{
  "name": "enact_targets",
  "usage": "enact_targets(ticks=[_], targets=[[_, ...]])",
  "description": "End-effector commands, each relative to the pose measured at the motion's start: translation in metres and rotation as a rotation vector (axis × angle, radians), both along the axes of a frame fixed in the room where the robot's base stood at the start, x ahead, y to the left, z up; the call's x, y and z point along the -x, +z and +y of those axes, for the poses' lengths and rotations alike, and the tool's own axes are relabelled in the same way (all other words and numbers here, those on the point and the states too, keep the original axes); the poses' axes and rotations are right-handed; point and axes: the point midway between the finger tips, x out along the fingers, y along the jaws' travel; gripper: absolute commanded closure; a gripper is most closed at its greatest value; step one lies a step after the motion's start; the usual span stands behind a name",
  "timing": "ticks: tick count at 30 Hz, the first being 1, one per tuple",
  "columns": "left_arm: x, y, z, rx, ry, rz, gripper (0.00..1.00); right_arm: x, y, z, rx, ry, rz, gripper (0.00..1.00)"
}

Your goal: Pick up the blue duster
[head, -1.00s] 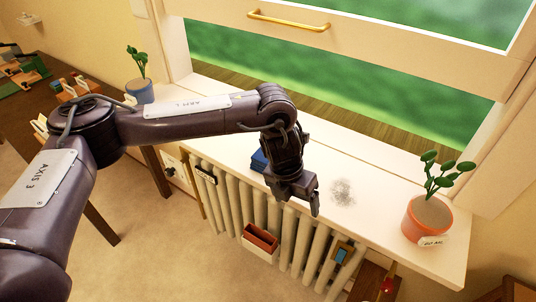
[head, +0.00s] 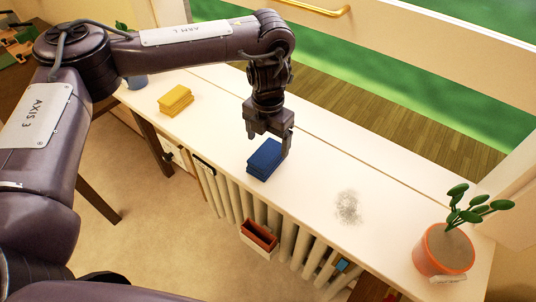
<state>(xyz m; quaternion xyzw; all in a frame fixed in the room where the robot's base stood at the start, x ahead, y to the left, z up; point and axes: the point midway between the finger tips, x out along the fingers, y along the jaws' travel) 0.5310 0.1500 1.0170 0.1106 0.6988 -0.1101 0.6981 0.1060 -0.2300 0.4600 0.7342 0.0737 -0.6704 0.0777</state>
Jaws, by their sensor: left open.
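The blue duster (head: 264,160) is a small dark blue block with a stepped edge, lying on the white windowsill. My left gripper (head: 267,141) points down directly above and behind it, with its fingers apart. One finger shows at the left and one at the right, near the duster's far side. I cannot tell whether a finger touches the duster. My right gripper does not show.
A yellow block of like shape (head: 175,100) lies on the sill to the left. A grey dusty smudge (head: 348,207) is to the right, then a potted plant (head: 443,252). A radiator (head: 290,240) with a small red-and-white holder (head: 259,237) is below the sill's front edge.

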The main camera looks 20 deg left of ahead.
Motion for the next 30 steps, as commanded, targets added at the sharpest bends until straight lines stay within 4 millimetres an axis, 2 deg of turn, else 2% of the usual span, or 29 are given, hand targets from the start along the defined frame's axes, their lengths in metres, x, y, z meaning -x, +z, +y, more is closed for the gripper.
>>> enact_targets(ticks=[5, 12, 16, 21, 30], targets=[[0.003, -0.019, 0.001, 0.002, 0.003, 0.005, 0.18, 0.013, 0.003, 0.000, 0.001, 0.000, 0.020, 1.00], [0.004, -0.047, 0.002, 0.000, 0.002, 0.001, 0.18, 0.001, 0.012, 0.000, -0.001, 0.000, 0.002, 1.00], [0.004, -0.053, 0.002, 0.000, 0.000, 0.000, 0.18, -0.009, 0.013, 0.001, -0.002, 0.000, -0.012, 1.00], [0.004, -0.053, 0.002, 0.000, 0.000, -0.001, 0.18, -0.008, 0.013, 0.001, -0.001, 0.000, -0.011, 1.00], [0.004, -0.053, 0.002, 0.000, 0.000, -0.001, 0.57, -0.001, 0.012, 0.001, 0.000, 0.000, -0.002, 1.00]])
